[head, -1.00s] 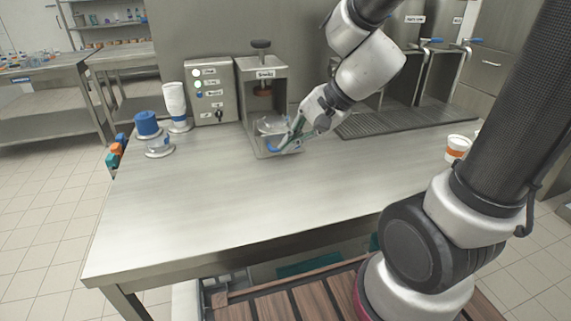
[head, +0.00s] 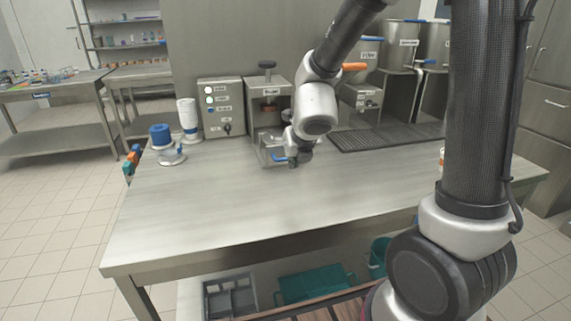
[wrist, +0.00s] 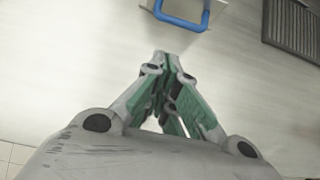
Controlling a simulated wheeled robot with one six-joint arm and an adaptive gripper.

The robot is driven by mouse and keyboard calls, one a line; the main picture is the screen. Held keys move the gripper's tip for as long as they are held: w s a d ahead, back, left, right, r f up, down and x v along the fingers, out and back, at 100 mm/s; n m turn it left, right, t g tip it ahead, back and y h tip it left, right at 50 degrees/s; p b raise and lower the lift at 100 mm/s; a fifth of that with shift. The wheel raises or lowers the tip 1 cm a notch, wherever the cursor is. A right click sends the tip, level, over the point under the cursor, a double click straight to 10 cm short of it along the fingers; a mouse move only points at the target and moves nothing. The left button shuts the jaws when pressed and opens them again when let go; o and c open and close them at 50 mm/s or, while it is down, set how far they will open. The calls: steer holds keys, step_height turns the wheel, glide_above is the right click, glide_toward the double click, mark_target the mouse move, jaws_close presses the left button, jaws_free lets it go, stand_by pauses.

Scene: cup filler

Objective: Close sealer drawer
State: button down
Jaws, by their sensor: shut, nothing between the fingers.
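The sealer (head: 281,92) is a grey metal box with a black knob on top, standing on the steel table. Its drawer (head: 262,155) juts out at the front, low down, partly hidden by my arm. The blue drawer handle (head: 278,158) shows beside my gripper (head: 293,161) in the head view. In the wrist view the blue handle (wrist: 183,24) is at the top, ahead of my gripper (wrist: 166,58). The shut, empty fingertips point towards it, with a gap of bare table visible between. What lies in the drawer is hard to make out.
A grey control box (head: 222,108) stands left of the sealer. A white bottle (head: 188,115) and a blue-topped container (head: 161,136) stand farther left. A dark drip grate (head: 385,137) lies to the right, below metal dispensers. The table's front is clear.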

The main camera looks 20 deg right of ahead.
steer(key=x, duration=0.6)
steer(key=shift+w+f, duration=0.2)
steer(key=shift+f, duration=0.15)
steer(key=w, duration=0.1)
steer(key=w+f, duration=0.1)
steer(key=w, duration=0.1)
steer(key=shift+w, duration=0.65)
